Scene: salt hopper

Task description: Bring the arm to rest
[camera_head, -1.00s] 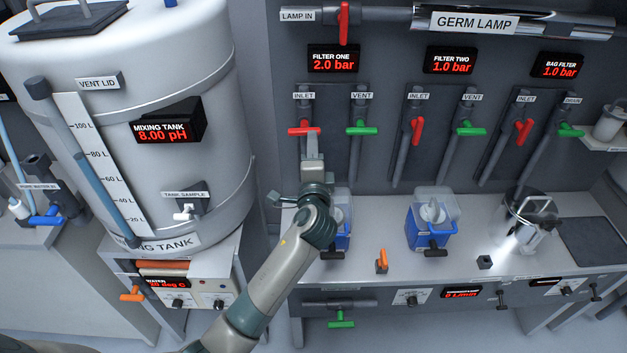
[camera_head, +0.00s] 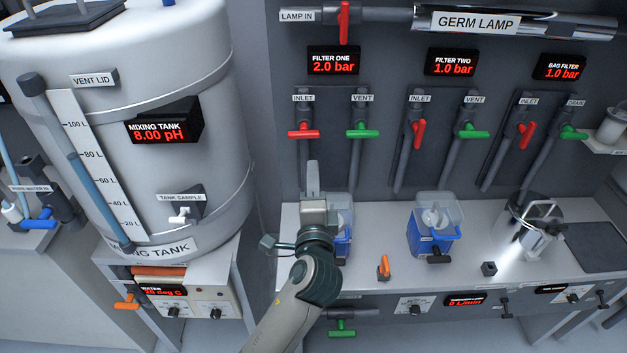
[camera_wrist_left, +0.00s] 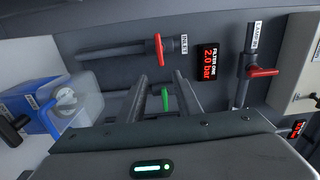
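My left arm comes up from the bottom of the head view. Its gripper (camera_head: 312,168) is below the red filter one inlet handle (camera_head: 304,131), apart from it, in front of the bench's back panel. In the left wrist view the two fingers (camera_wrist_left: 159,82) stand apart with nothing held between them. The green vent handle (camera_wrist_left: 165,98) shows behind the gap, and the red inlet handle (camera_wrist_left: 159,47) is beyond the fingers. In the head view the red inlet handle lies level, as does the green vent handle (camera_head: 362,131). My right gripper is not in view.
A blue and clear container (camera_head: 343,240) is partly hidden behind my left arm; another (camera_head: 433,230) stands to the right. The mixing tank (camera_head: 205,100) stands left.

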